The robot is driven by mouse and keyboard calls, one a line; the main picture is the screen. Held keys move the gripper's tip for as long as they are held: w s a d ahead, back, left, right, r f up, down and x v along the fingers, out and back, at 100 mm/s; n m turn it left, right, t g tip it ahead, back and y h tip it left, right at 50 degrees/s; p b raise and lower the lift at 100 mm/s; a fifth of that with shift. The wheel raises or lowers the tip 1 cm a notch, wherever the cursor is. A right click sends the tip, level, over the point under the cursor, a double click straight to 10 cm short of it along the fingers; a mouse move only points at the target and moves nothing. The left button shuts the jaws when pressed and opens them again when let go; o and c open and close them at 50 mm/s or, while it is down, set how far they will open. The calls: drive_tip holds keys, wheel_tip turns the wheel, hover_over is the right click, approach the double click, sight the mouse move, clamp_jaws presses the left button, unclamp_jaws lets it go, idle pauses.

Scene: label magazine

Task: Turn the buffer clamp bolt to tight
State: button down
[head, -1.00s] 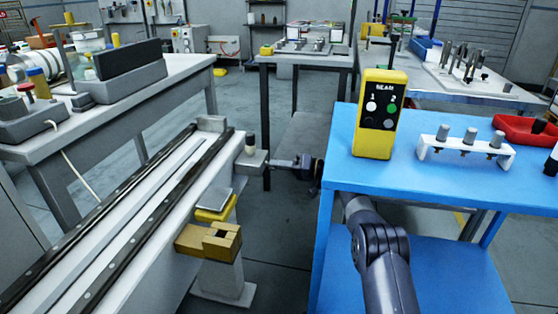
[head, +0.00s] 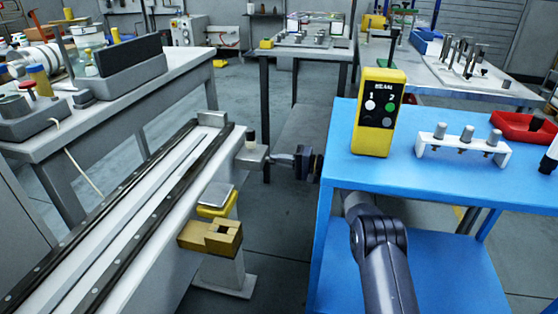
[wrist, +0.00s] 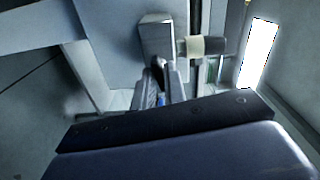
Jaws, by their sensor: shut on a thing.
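The buffer clamp bolt shows at the far end of the rail's right side as a grey block-like head (head: 250,158) with a short upright cylinder, dark on top and pale below. In the wrist view the grey head (wrist: 155,35) is just beyond my fingers, and the cream-and-black cylinder (wrist: 207,45) points right. My gripper (head: 275,159) reaches in from the right and is shut on the head's right end. It also shows in the wrist view (wrist: 162,75). The exact finger contact is small and partly hidden.
The long rail bench (head: 150,215) runs along the left. A yellow block (head: 205,237) sticks out below the bolt. A blue table (head: 345,140) with a yellow control box (head: 380,110) stands close on the right. Open floor lies between them.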

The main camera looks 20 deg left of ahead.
drive_tip(key=c, duration=1.5)
unclamp_jaws()
drive_tip(key=shift+d, duration=0.1)
drive_tip(key=d, duration=0.3)
drive_tip(key=d+p, duration=0.1)
drive_tip(key=d, duration=0.6)
drive_tip(key=shift+w+d+p, duration=0.3)
drive_tip(key=shift+d+p, duration=0.05)
drive_tip(key=a, duration=0.3)
drive_tip(key=a+b, duration=0.1)
drive_tip(key=a, duration=0.7)
drive_tip(key=shift+s+b, duration=0.3)
drive_tip(key=shift+b, duration=0.1)
